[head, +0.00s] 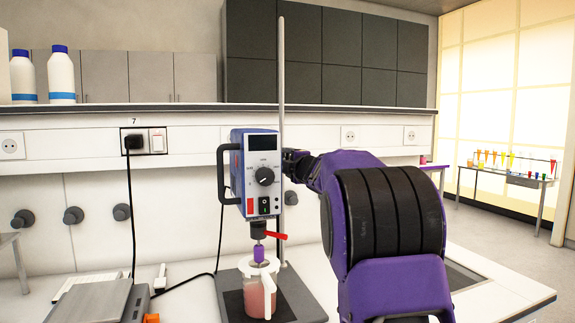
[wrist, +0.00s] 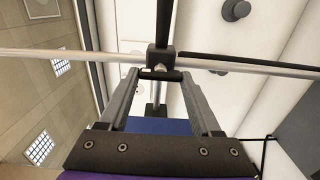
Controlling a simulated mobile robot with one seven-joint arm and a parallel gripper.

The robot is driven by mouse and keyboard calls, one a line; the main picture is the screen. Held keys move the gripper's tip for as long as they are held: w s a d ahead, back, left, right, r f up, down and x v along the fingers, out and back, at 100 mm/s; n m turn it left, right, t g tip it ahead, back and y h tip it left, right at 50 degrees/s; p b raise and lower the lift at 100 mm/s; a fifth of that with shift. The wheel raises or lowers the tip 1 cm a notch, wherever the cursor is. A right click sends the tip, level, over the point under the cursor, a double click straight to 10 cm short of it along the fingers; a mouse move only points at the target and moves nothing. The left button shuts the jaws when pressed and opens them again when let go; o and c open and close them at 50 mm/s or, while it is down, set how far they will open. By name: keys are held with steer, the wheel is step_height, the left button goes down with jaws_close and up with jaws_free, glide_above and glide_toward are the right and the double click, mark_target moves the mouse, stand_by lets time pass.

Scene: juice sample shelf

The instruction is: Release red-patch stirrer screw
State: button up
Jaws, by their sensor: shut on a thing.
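The stirrer (head: 254,172) is a blue motor unit with a dial, a black side handle and a red patch (head: 249,206) low on its front. It is mounted on an upright metal rod (head: 282,90). My gripper (wrist: 159,77) is behind the stirrer's right side, its fingertips mostly hidden in the head view. In the wrist view, its two fingers are shut on the short black crossbar of a screw (wrist: 161,74). This screw sits at a dark clamp block (wrist: 161,58) on the rod. Whether the screw is tight or loose cannot be told.
A clear jug (head: 260,292) with pink liquid stands on the dark stand base (head: 229,291) below the stirrer. A red lever (head: 277,236) sticks out by the shaft. A black cable (head: 131,205) hangs at the left. A grey device (head: 92,302) stands at the lower left.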

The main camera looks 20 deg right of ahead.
stand_by(0.3)
steer(key=o, duration=1.4)
steer(key=shift+s, duration=0.2)
